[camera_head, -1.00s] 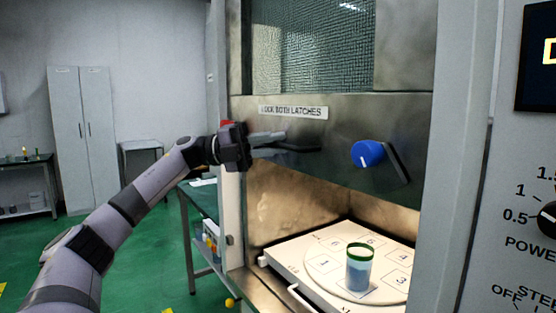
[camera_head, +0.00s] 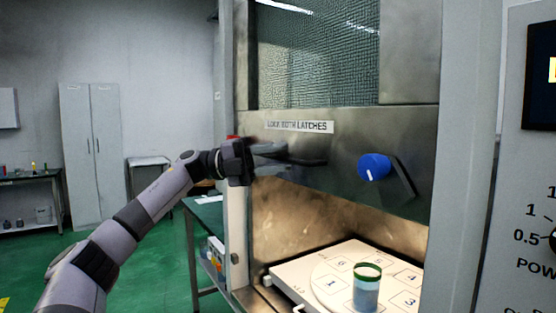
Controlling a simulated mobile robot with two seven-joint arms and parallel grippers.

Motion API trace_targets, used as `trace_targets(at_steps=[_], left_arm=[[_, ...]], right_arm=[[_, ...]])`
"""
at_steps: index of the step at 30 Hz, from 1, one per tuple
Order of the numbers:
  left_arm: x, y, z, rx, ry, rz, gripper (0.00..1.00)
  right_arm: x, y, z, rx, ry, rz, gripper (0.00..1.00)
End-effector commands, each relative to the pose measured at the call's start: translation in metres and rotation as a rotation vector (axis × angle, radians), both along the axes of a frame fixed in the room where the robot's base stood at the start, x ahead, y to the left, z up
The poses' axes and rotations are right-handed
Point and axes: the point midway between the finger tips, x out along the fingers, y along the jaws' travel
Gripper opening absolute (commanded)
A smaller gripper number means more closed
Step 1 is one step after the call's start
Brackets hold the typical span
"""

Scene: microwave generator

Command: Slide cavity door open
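The cavity door (camera_head: 345,150) is a metal panel with a mesh window (camera_head: 318,58) and a label reading "LOCK BOTH LATCHES" (camera_head: 299,127). It is raised, and the cavity (camera_head: 300,220) shows open below it. A blue knob (camera_head: 374,167) with a dark lever beside it sits on the door's right side. My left gripper (camera_head: 290,155) is at the door's lower left, its fingers pointing right along the door face. I cannot tell whether the fingers hold a handle there. My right gripper is not in view.
Inside the cavity, a white tray (camera_head: 285,272) with a numbered turntable carries a green-rimmed cup (camera_head: 366,288). A control panel (camera_head: 520,180) with a dial stands at the right. A green side table (camera_head: 205,212) stands behind my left arm. Grey cabinets (camera_head: 92,150) stand farther back.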

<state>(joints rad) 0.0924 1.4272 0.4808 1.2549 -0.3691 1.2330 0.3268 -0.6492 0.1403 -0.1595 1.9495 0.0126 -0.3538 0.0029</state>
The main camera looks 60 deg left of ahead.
Motion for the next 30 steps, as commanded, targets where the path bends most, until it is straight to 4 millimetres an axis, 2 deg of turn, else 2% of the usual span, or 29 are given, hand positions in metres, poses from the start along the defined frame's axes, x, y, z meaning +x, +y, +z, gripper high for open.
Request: trace_targets(at_steps=[3,12,30], left_arm=[[-0.012,0.014,-0.007,-0.003,-0.003,0.004,0.35],[-0.04,0.044,-0.01,-0.001,-0.002,0.002,0.35],[-0.044,0.048,-0.009,0.0,0.0,0.001,0.35]], right_arm=[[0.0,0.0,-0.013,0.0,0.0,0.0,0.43],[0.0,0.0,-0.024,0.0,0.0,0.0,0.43],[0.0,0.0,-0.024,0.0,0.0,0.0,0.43]])
